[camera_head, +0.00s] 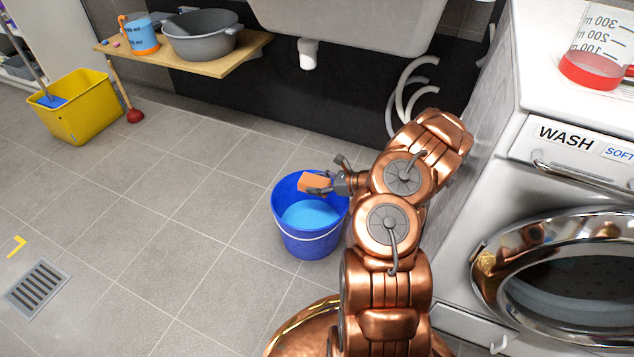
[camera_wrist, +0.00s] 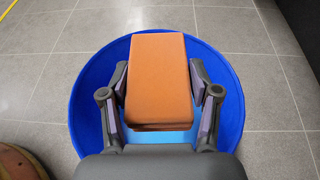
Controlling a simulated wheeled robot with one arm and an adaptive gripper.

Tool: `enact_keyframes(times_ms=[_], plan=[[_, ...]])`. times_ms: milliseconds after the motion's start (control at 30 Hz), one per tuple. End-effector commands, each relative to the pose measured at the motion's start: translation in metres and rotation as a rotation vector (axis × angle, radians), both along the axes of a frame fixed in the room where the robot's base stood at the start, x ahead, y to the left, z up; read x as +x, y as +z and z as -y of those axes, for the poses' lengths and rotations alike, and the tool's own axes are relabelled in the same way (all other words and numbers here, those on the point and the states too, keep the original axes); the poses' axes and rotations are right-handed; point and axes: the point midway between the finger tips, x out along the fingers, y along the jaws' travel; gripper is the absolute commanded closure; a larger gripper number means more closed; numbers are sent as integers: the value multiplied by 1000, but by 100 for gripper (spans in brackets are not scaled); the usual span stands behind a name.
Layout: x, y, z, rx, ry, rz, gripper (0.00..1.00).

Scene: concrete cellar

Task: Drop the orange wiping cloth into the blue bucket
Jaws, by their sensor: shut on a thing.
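The orange wiping cloth (camera_head: 314,182) is a folded block held between the fingers of my gripper (camera_head: 327,183). In the wrist view the cloth (camera_wrist: 159,80) lies between both fingers of my gripper (camera_wrist: 160,95), which are shut on its sides. The blue bucket (camera_head: 309,242) stands on the tiled floor, with light blue inside and a pale handle across its front. The cloth is over the bucket's opening near its far rim. In the wrist view the bucket's rim (camera_wrist: 88,100) surrounds the cloth on both sides. The cloth hides much of the bucket's inside there.
A washing machine (camera_head: 560,170) stands close at the right, a measuring jug (camera_head: 597,50) on top. A sink (camera_head: 350,22) and hoses are behind. A wooden shelf (camera_head: 212,68) holds a grey basin (camera_head: 202,42). Floor left of the bucket is clear.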

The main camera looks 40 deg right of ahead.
Motion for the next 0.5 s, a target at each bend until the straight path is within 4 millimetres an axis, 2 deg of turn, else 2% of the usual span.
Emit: enact_keyframes(times_ms=[167, 200, 467, 500], plan=[[0, 1, 0, 0, 0, 0, 68], [0, 1, 0, 0, 0, 0, 36], [0, 1, 0, -1, 0, -1, 9], [0, 1, 0, -1, 0, -1, 9]])
